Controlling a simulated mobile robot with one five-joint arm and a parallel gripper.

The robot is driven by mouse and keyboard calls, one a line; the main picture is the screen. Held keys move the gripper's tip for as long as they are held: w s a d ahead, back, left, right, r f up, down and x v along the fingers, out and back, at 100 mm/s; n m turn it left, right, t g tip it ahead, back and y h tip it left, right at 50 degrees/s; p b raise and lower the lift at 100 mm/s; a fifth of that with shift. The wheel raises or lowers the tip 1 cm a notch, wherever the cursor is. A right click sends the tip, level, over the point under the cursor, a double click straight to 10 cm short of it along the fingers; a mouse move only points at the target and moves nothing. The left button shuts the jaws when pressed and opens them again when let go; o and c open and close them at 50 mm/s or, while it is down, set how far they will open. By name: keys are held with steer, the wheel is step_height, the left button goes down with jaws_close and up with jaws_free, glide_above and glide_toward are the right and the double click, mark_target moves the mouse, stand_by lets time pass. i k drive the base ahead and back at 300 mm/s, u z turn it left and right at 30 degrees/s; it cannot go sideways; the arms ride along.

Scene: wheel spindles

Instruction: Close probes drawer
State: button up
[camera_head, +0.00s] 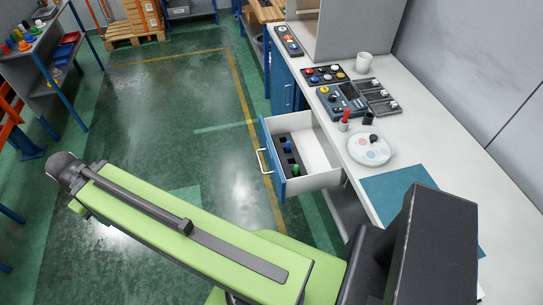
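The open drawer (318,160) sticks out to the left from under the white workbench (411,148). Its blue front (273,165) carries a pale bar handle (263,160). Inside, a dark insert (286,150) holds blue and green pieces, which look like probes. My green arm lies across the bottom of the picture, in front of the drawer and apart from it. My gripper is not recognisable in this view, so its state and its distance from the handle do not show.
A closed blue cabinet front (285,88) is beyond the drawer. The green floor left of the drawer is clear. A shelf rack (45,60) stands far left.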

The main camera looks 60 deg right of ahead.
mark_target(320, 169)
steer(key=z, duration=2.6)
steer(key=k, duration=0.45)
steer(key=u, duration=0.45)
